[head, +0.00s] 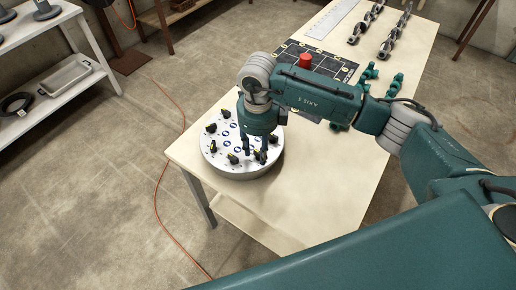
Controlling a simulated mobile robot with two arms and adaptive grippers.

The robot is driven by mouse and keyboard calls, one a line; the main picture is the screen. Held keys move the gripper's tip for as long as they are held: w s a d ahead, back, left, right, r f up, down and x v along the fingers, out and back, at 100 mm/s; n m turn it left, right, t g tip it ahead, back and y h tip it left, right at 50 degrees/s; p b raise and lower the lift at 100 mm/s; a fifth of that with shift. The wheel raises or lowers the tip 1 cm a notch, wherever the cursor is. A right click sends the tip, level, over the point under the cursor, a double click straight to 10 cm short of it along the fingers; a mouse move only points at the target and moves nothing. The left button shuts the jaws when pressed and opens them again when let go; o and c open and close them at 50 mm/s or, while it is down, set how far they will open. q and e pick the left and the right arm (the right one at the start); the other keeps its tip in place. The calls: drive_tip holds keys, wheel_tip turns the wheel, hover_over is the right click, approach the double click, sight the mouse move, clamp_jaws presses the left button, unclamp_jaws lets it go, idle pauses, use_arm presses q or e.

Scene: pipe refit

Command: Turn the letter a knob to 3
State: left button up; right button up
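A round white-topped panel (214,154) sits on the near left corner of the table. Black knobs with yellow marks stand around its rim, such as one at its left (211,128) and one at its front (233,159). Blue ring markings lie between them. The letters and numbers are too small to read, so I cannot tell which knob is a. My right gripper (253,154) points down over the panel's right side, close to a knob there. Its fingers partly hide that knob; whether they grip it is unclear. My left gripper is out of view.
The pale wooden table (326,190) is bare in front and right of the panel. A dark board (290,52) with a red cylinder (305,61), green fittings (370,72) and metal parts (386,48) lie farther back. A shelf (83,74) stands left; an orange cable (157,192) crosses the floor.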

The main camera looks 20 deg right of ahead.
sight(258, 153)
wheel_tip(258, 153, up, 12)
idle(0.4)
drive_tip(key=shift+f, duration=0.1)
idle(0.3)
